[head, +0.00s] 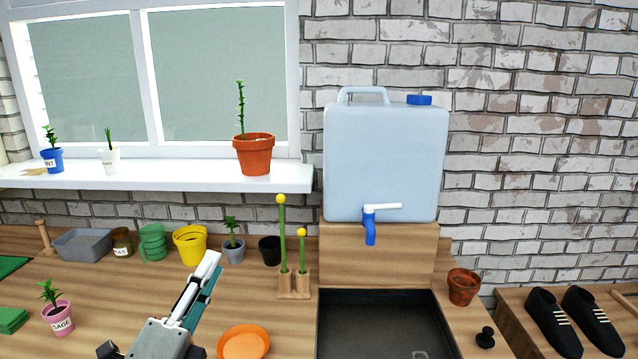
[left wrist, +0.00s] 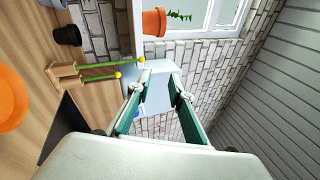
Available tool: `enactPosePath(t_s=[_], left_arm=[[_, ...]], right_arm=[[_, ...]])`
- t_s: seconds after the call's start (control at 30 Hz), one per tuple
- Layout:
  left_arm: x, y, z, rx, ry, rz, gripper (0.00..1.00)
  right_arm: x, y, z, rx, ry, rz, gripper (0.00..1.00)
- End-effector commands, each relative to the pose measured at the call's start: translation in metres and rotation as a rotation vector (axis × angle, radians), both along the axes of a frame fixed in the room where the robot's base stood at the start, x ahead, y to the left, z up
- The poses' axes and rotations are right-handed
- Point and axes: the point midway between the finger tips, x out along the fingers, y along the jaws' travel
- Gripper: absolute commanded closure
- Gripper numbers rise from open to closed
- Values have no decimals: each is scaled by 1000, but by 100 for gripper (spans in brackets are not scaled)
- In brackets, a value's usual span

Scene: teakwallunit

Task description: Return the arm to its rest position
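My left gripper (head: 209,268) reaches up from the bottom of the head view, above the wooden worktop, between the yellow pot and the orange saucer. Its fingers overlap from that side. In the left wrist view the two fingers (left wrist: 159,84) stand apart with nothing between them, so the gripper is open and empty. The blue water container (head: 384,160) shows beyond the gap in that view. My right gripper is in neither view.
Near my left gripper are the yellow pot (head: 190,245), the orange saucer (head: 243,343), a grey potted plant (head: 233,250) and the wooden stake holder (head: 293,284). A dark basin (head: 384,325) lies right. A windowsill (head: 190,176) runs behind.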

Motion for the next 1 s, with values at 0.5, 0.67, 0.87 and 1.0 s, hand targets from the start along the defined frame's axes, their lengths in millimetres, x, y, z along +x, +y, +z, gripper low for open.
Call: enactPosePath(t_s=[0.5,0.67,0.87,1.0], left_arm=[[-100,152,-249,-664,776,569,79],[-137,166,-284,-736,882,673,79],[-179,178,-315,-804,984,783,79],[-196,177,-333,-844,1033,817,79]], right_arm=[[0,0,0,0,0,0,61],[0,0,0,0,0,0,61],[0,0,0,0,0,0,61],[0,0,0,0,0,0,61]])
